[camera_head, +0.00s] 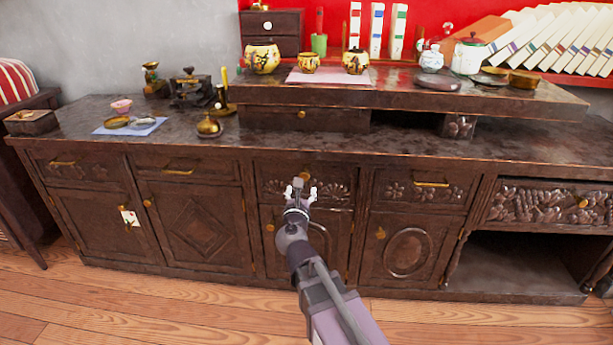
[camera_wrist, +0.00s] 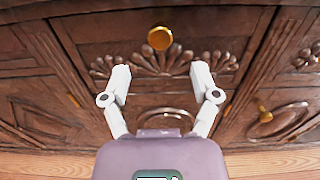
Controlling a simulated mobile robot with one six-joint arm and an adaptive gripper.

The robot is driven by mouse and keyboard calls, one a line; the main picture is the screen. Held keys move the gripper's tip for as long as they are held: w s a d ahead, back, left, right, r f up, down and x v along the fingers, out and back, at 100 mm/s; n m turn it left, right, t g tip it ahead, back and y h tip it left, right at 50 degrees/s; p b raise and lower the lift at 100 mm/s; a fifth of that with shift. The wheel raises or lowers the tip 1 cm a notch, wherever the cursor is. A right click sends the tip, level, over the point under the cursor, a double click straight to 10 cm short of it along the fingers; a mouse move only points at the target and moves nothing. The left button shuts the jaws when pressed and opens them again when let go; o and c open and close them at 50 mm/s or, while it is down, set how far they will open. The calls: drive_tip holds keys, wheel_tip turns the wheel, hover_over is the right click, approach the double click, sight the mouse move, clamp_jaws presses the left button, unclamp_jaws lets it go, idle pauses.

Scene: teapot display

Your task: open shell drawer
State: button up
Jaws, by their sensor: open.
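The shell drawer (camera_head: 335,189) is a dark wooden drawer with fan-shaped shell carvings, in the middle of the long cabinet. It looks closed. Its front fills the upper middle of the wrist view (camera_wrist: 215,25). Its round brass knob (camera_wrist: 160,38) shows near the top centre there, and in the head view the knob (camera_head: 304,176) is just behind my fingers. My gripper (camera_wrist: 160,72) is open and empty in front of the drawer. Its two fingers are spread wide, and the knob lies beyond the fingertips, centred between them. No finger touches the knob.
Neighbouring drawers have a flower-carved front (camera_head: 395,188) to the right and a plain front (camera_head: 180,168) to the left. A cupboard door (camera_head: 405,248) lies lower right. The cabinet top (camera_head: 370,140) carries a bell (camera_head: 208,126) and pots. The wooden floor (camera_head: 150,300) in front is clear.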

sight(305, 177)
drive_tip(key=w, duration=0.8)
drive_tip(key=shift+w+d, duration=0.1)
drive_tip(key=shift+d, duration=0.05)
clamp_jaws()
drive_tip(key=shift+d, duration=0.25)
drive_tip(key=shift+a, duration=0.15)
